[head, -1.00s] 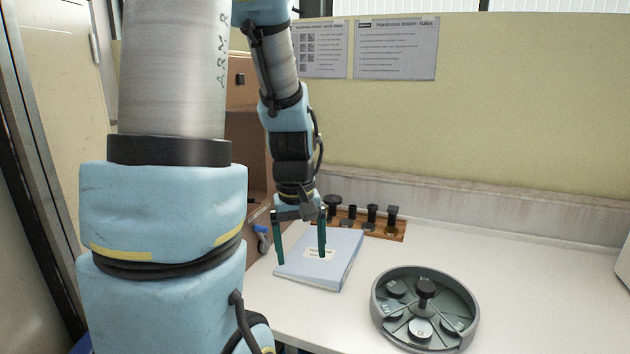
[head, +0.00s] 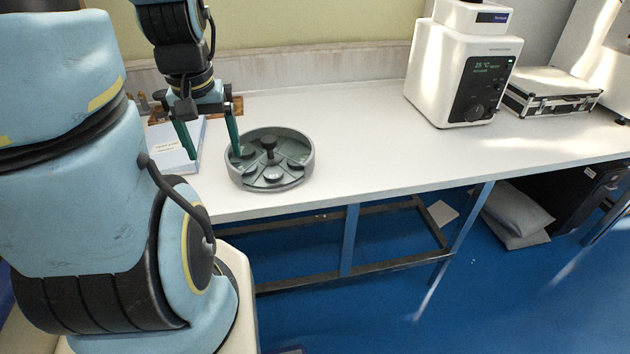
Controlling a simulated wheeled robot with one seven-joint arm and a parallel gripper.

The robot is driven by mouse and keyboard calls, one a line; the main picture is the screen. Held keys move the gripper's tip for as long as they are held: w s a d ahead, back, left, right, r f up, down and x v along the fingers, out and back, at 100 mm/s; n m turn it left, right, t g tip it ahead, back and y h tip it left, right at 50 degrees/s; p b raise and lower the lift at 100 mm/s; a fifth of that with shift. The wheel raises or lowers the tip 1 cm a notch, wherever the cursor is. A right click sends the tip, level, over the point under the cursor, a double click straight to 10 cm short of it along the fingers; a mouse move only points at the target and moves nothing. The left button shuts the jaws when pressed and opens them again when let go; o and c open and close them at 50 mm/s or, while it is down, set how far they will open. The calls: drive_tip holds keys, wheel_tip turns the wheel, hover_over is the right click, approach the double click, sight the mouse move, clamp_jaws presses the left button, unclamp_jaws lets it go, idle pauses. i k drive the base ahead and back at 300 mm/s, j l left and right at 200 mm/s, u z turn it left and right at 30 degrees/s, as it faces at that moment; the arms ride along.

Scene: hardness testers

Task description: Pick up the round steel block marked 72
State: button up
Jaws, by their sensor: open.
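A round grey-green tray (head: 309,165) with compartments stands on the white bench. Several round steel blocks lie in it around a black central knob (head: 268,143). One block (head: 273,174) lies in the front compartment. The marks on the blocks are too small to read now, so I cannot tell which is 72. My gripper (head: 212,156) is open with its green fingers pointing down, and nothing shows between them. In the picture it is at the tray's left side, with the right finger overlapping the tray's left rim. I cannot tell its height above the tray.
A light blue binder (head: 172,150) lies left of the tray, partly behind my fingers. A wooden rack (head: 237,106) is behind my gripper. A white tester (head: 445,75) and a silver case (head: 548,95) stand at the right. The bench between tray and tester is clear.

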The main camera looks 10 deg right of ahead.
sight(273, 175)
drive_tip(key=z, duration=0.3)
drive_tip(key=u, duration=0.4)
drive_tip(key=l+u, duration=0.15)
drive_tip(key=u, duration=0.25)
drive_tip(key=l+u, duration=0.15)
drive_tip(key=u, duration=0.3)
drive_tip(key=k+l+u, duration=0.1)
drive_tip(key=u, duration=0.3)
drive_tip(key=k+l+u, duration=0.1)
drive_tip(key=u, duration=0.35)
drive_tip(key=k+l+u, duration=0.1)
drive_tip(key=u, duration=0.3)
drive_tip(key=k+l+u, duration=0.2)
drive_tip(key=k+u, duration=0.25)
drive_tip(key=k, duration=0.15)
drive_tip(key=k+u, duration=0.4)
drive_tip(key=k, duration=0.8)
